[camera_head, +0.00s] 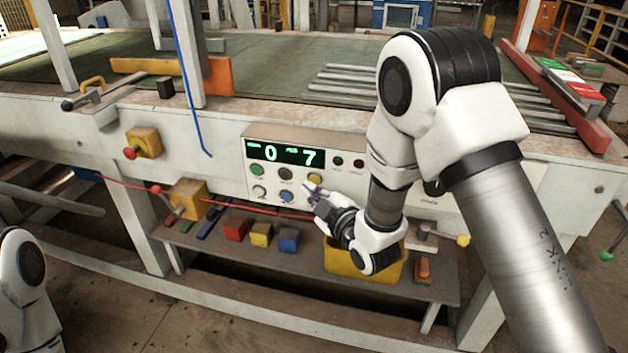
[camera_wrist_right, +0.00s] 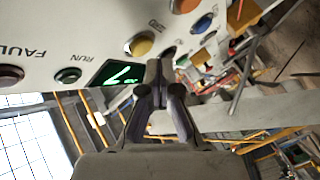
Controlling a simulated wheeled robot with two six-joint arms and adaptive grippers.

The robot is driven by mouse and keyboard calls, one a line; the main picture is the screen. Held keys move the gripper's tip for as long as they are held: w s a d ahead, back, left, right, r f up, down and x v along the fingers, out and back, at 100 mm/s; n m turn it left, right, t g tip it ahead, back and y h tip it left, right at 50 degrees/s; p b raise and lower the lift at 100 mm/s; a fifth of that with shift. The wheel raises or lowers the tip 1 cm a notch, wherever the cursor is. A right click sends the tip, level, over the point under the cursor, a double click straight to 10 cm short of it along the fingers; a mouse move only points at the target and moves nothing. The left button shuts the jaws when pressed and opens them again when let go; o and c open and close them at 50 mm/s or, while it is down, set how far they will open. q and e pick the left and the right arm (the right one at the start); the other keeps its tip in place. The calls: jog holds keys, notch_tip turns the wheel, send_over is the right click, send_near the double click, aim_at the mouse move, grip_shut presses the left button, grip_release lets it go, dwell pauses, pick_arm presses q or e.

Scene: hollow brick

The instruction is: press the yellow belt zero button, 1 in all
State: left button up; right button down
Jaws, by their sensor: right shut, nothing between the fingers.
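The yellow button (camera_head: 315,179) sits on the white control panel (camera_head: 250,150), below the right end of the green-lit display. It also shows in the right wrist view (camera_wrist_right: 140,44), unobstructed, with a pale rim. My right gripper (camera_head: 311,190) is shut and empty, its tips just below the yellow button in the head view. In the right wrist view my closed fingertips (camera_wrist_right: 158,68) lie beside the button in the picture, over the panel. I cannot tell the gap to the panel. My left gripper is out of view.
The display (camera_head: 284,153) reads 0 and 7. Green (camera_head: 257,170), white (camera_head: 260,191) and blue (camera_head: 286,196) buttons lie to the left and below. A shelf under the panel holds coloured blocks (camera_head: 260,234) and a yellow bin (camera_head: 340,262). A blue cable (camera_head: 187,85) hangs left.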

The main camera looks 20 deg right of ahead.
jog(key=shift+w+d, duration=0.25)
jog(key=shift+w, duration=0.15)
jog(key=shift+w+d, duration=0.2)
jog(key=shift+w, duration=0.1)
dwell(0.8)
jog(key=shift+s+a+b, duration=0.3)
jog(key=shift+s+a, duration=0.15)
jog(key=shift+s, duration=0.25)
jog(key=shift+s+a+b, duration=0.15)
jog(key=shift+s+a, duration=0.55)
jog(key=shift+s, duration=0.35)
jog(key=shift+s+a+b, duration=0.15)
jog(key=shift+s+a, duration=0.55)
jog(key=shift+s, duration=0.3)
